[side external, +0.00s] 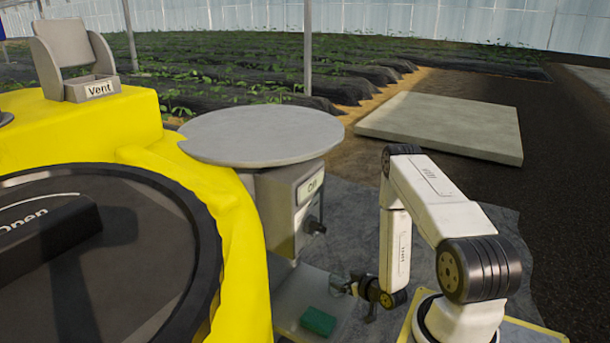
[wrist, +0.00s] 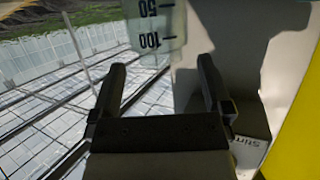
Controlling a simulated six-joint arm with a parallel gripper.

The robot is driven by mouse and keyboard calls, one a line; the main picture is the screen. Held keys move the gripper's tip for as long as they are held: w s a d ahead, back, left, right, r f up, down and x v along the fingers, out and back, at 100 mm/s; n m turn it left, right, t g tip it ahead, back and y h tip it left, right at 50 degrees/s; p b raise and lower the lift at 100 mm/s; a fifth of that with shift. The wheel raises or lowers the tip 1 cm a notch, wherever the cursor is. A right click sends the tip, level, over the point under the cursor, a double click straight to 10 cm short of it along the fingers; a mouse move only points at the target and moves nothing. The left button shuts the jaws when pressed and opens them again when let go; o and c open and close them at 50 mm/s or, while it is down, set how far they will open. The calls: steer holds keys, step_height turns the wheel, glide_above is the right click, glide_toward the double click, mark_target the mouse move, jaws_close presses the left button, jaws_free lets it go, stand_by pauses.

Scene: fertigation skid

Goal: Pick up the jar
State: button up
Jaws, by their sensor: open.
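A pale, translucent vessel with dark marks reading 50 and 100 (wrist: 155,25), which looks like the jar, shows at the top of the wrist view, cut off by the frame edge. Its marks appear upside down there. My gripper (wrist: 161,66) is open, with nothing between its fingers; the vessel lies beyond the fingertips. In the side external view my gripper (side external: 345,286) is low, beside the grey post under the round table. I cannot make out the jar in that view.
A round grey tabletop (side external: 264,134) overhangs a grey box with a label and knob (side external: 290,205). A green block (side external: 318,321) lies on a low plate (side external: 288,300) below. A yellow tank (side external: 150,150) with a dark lid fills the left. A concrete slab (side external: 440,125) lies behind.

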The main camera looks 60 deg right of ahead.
steer(key=shift+x, duration=1.45)
steer(key=c, duration=1.2)
